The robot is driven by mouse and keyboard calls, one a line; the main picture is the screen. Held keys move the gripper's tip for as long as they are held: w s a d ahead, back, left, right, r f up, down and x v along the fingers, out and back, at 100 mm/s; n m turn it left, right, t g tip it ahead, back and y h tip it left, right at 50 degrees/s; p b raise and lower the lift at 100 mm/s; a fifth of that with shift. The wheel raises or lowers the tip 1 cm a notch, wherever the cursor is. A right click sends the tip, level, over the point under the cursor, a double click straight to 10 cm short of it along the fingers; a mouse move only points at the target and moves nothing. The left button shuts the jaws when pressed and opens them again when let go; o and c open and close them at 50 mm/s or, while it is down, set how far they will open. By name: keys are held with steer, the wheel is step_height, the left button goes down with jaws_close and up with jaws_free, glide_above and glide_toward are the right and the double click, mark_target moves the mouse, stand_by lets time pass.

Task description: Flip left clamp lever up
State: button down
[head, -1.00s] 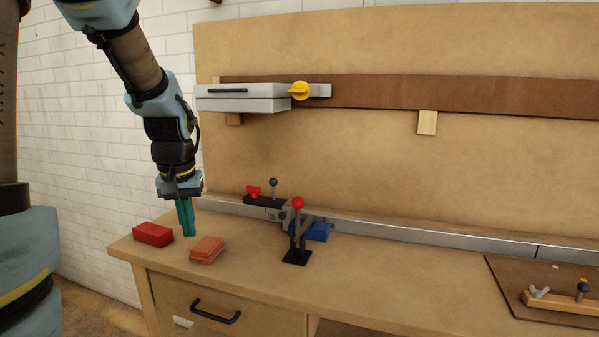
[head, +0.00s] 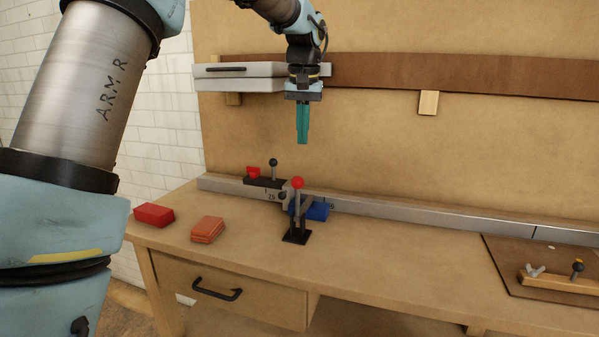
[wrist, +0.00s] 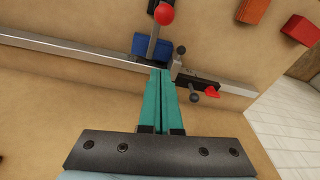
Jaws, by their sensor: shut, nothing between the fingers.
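My gripper (head: 303,138) points down with its teal fingers together and empty, above and apart from the metal rail. In the wrist view its fingertips (wrist: 160,72) overlap the clamp area. A lever with a red ball knob (head: 297,183) stands upright on a black base (head: 296,236) in front of the rail; the knob also shows in the wrist view (wrist: 164,14). A dark-knobbed lever (head: 273,162) stands on a black stop bar (head: 263,182) with a red tab (head: 253,173). A blue block (head: 316,211) sits behind the red-knobbed lever. I cannot tell which lever is the left clamp's.
A red block (head: 153,214) and an orange block (head: 207,230) lie on the bench's left end. The long rail (head: 420,222) crosses the bench. A board (head: 500,260) with a small wooden jig (head: 558,281) is at right. A grey shelf unit (head: 238,85) hangs behind my gripper.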

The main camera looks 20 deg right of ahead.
steer(key=shift+f, duration=0.1)
step_height(320, 180, down, 9)
steer(key=s+a+p, duration=0.1)
steer(key=s+p, duration=0.1)
steer(key=p, duration=0.1)
steer(key=shift+a, duration=0.35)
stand_by(0.4)
steer(key=shift+s+a+b, duration=0.2)
steer(key=shift+b, duration=0.6)
